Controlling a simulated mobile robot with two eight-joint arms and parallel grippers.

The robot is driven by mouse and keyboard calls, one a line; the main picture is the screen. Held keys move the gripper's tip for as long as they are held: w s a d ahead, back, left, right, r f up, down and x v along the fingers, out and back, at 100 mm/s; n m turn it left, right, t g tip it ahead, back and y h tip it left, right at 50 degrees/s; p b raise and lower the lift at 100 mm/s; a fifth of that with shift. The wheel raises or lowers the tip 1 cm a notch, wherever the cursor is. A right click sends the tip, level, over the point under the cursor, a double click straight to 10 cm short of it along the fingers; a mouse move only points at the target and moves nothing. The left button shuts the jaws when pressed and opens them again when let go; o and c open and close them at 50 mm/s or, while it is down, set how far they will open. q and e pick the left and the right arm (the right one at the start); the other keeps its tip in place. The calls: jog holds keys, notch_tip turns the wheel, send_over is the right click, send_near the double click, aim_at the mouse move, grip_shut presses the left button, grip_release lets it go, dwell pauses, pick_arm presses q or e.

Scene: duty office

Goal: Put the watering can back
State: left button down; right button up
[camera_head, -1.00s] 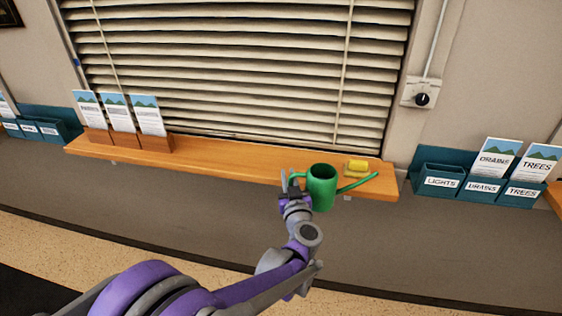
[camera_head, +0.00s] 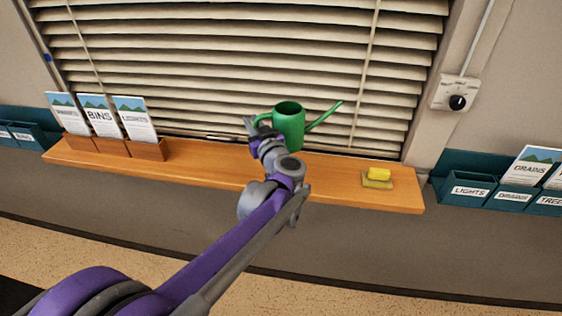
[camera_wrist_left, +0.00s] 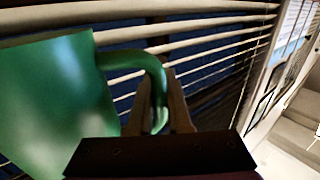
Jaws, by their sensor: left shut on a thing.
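The green watering can (camera_head: 289,127) is upright in front of the blinds, over the wooden shelf (camera_head: 215,168), with its spout pointing right. Whether its base touches the shelf cannot be told, as my arm covers part of that area. My left gripper (camera_head: 256,127) is shut on the can's handle at its left side. In the left wrist view the handle (camera_wrist_left: 157,88) runs down between the two fingers (camera_wrist_left: 172,112), and the can's green body (camera_wrist_left: 60,95) fills the left. My right gripper is not in view.
A yellow sponge (camera_head: 378,174) lies on a small dish at the shelf's right end. A wooden leaflet holder (camera_head: 112,148) stands at the left end. Slatted blinds (camera_head: 240,60) hang close behind the can. The shelf between can and sponge is clear.

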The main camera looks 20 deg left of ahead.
pick_arm(q)
jog(key=shift+d+f, duration=0.1)
jog(key=shift+f, duration=4.8)
jog(key=shift+s, duration=0.1)
jog(key=shift+f+b, duration=0.2)
jog(key=shift+b, duration=0.15)
jog(key=c, duration=0.8)
grip_release()
jog(key=shift+r, duration=0.1)
jog(key=shift+c, duration=0.2)
